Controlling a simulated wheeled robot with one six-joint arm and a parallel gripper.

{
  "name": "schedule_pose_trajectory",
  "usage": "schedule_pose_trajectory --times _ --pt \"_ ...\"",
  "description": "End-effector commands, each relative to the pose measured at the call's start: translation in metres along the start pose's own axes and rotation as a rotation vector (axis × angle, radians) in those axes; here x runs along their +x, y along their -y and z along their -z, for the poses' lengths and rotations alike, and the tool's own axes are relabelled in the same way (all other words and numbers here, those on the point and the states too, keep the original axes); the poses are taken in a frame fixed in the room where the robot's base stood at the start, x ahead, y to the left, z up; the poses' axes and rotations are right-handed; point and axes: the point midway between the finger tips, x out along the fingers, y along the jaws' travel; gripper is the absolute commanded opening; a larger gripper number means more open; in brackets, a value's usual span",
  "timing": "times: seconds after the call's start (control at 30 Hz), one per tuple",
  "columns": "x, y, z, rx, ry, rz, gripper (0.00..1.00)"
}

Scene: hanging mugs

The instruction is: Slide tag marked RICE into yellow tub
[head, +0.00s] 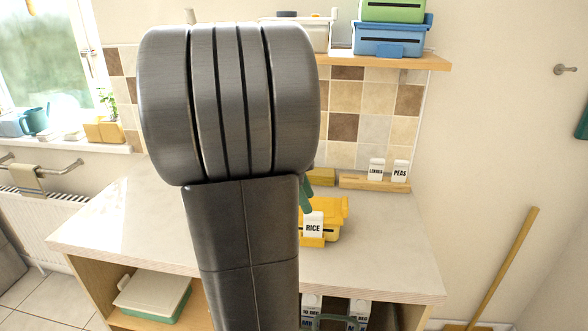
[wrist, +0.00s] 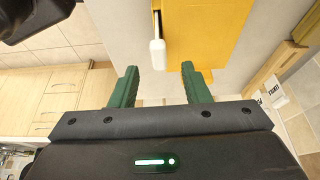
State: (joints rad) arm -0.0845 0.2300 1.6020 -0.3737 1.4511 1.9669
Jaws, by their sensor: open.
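The yellow tub (head: 331,213) stands on the counter, partly hidden behind my arm in the head view. The white RICE tag (head: 313,226) is upright at the tub's front face, with a yellow ledge below it. In the wrist view the tag (wrist: 157,52) shows edge-on beside the yellow tub (wrist: 215,30), its near end close to the gap between my fingertips. I cannot tell how deep it sits in the tub's holder. My gripper (wrist: 160,70) is open, with green fingers apart and nothing clasped. In the head view my arm hides most of the gripper.
A wooden rack (head: 350,182) at the back of the counter holds the LENTILS tag (head: 376,169) and the PEAS tag (head: 400,171). A shelf (head: 430,62) above carries a blue box (head: 392,38) and a green one. The counter right of the tub is clear.

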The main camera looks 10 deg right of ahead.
Motion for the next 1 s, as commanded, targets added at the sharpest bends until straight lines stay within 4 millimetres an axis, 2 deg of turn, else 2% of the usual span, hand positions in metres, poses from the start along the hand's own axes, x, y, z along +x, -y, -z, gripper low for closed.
schedule_pose_trajectory --times 0.03,0.2,0.4,0.67,1.0 --pt "-0.014 0.001 0.000 0.000 0.002 0.005 0.43" --pt "-0.051 0.001 0.000 0.000 0.002 0.003 0.43" --pt "-0.076 0.000 0.000 0.000 0.001 0.000 0.43" --pt "-0.083 0.000 0.000 0.000 0.001 -0.001 0.43" --pt "-0.076 0.000 0.000 0.000 -0.001 -0.003 0.43"
